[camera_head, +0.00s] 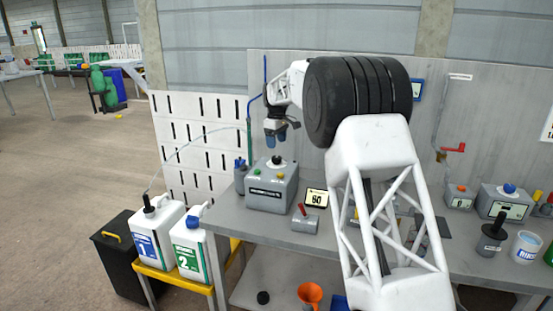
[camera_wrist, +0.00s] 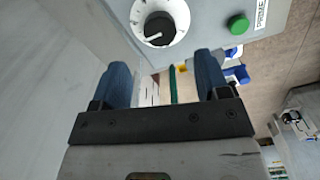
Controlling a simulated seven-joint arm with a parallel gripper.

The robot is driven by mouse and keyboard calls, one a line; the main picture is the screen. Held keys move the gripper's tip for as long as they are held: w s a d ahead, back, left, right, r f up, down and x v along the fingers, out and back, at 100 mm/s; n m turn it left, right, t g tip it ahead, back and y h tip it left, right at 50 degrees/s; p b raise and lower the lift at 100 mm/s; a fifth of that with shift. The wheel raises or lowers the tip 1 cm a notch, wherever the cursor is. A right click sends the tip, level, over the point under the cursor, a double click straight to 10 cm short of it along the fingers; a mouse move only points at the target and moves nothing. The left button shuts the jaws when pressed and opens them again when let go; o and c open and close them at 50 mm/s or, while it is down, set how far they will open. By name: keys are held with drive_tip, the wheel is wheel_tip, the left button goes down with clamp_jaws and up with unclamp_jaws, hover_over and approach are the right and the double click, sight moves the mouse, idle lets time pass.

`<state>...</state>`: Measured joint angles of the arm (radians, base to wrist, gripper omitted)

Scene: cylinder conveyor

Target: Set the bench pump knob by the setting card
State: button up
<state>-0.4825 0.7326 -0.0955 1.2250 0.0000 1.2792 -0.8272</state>
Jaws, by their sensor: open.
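The bench pump (camera_head: 271,190) is a grey box on the bench with a black knob (camera_head: 277,160) on top. In the wrist view the black knob (camera_wrist: 160,29) sits on a white round dial (camera_wrist: 178,12) with a pale pointer line. The setting card (camera_head: 316,198) stands on the bench right of the pump; it seems to read 60 or 90, too small to be sure. My gripper (camera_head: 276,141) is open with blue fingertips, above the knob and apart from it. In the wrist view my gripper (camera_wrist: 152,85) has nothing between its fingers.
A green button (camera_wrist: 238,25) marked PRIME is beside the dial. A small box with a red lever (camera_head: 304,221) stands in front of the card. White jugs 1 (camera_head: 156,236) and 2 (camera_head: 192,247) stand on a yellow stand at left. A wall panel stands close behind the pump.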

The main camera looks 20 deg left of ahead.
sight(276, 157)
drive_tip(key=shift+f, duration=0.1)
drive_tip(key=shift+f, duration=3.8)
drive_tip(key=c, duration=0.9)
